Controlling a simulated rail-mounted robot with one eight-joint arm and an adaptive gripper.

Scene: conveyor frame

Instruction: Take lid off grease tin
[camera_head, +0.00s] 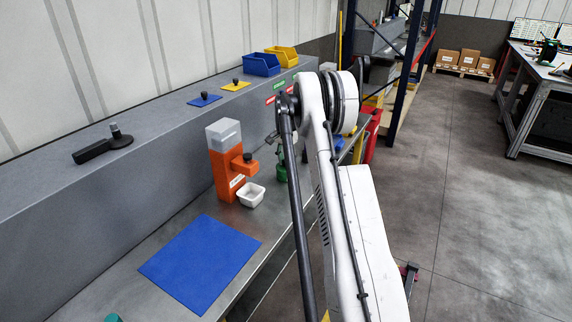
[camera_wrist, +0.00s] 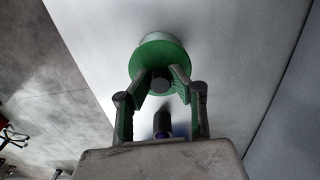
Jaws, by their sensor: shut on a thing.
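In the wrist view, the round green lid (camera_wrist: 147,56) has a dark knob (camera_wrist: 160,84) at its centre. My gripper (camera_wrist: 163,83) is shut on this knob, with one finger on each side. A pale rounded part (camera_wrist: 157,39) shows just beyond the lid's far edge and looks like the tin's body. Most of it is hidden behind the lid. I cannot tell whether the lid touches the tin or is apart from it. In the head view, my arm hides much of this spot, and only a small green piece (camera_head: 282,173) shows beside the arm.
An orange dispenser (camera_head: 226,178) and white bowl (camera_head: 251,195) stand on the bench left of my arm. A blue mat (camera_head: 201,262) lies nearer, bare. The grey ledge behind carries a black tool (camera_head: 103,148) and blue and yellow bins (camera_head: 262,65).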

